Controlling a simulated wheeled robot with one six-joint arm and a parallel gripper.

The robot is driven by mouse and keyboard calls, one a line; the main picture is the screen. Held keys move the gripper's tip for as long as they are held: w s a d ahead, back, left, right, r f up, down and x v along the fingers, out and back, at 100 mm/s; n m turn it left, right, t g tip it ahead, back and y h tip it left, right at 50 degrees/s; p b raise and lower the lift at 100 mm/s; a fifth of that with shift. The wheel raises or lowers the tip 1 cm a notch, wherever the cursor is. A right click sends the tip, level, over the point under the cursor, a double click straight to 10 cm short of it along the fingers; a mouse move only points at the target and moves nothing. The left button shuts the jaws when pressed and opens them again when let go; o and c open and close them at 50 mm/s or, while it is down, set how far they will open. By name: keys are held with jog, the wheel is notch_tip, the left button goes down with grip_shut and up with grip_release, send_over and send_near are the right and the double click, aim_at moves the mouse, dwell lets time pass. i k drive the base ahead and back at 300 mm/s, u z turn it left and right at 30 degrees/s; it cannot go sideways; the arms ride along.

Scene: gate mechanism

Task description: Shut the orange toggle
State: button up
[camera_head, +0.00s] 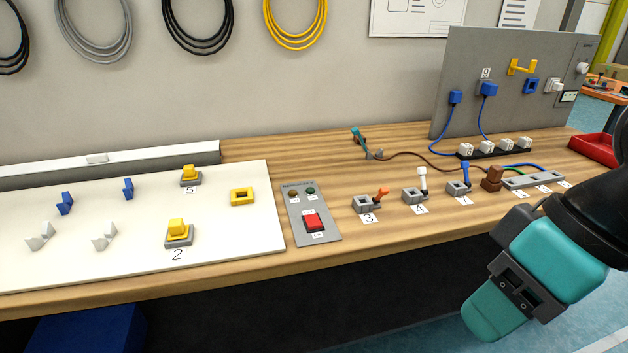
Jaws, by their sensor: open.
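The orange toggle (379,196) is a small lever on a grey clamp block (364,204) labelled 3, on the wooden workbench. Its lever sticks up, tilted to the right. To its right stand similar blocks, one with a white lever (422,178) labelled 4 and one with a blue lever (464,174). My gripper (492,318) is at the lower right, in front of the bench edge and well apart from the toggle. It is open, and nothing shows in it. Its fingertips are partly hidden by its own teal body.
A grey panel with a red switch (313,220) lies left of the toggle. A white board (130,262) with yellow and blue parts is farther left. A brown plug (491,178), power strip (495,149) and upright grey panel (510,90) stand right. Bare wood (290,160) lies behind the toggle.

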aim_at(383, 191)
jog(key=u, duration=0.5)
jog(key=i, duration=0.95)
jog(key=u, duration=0.05)
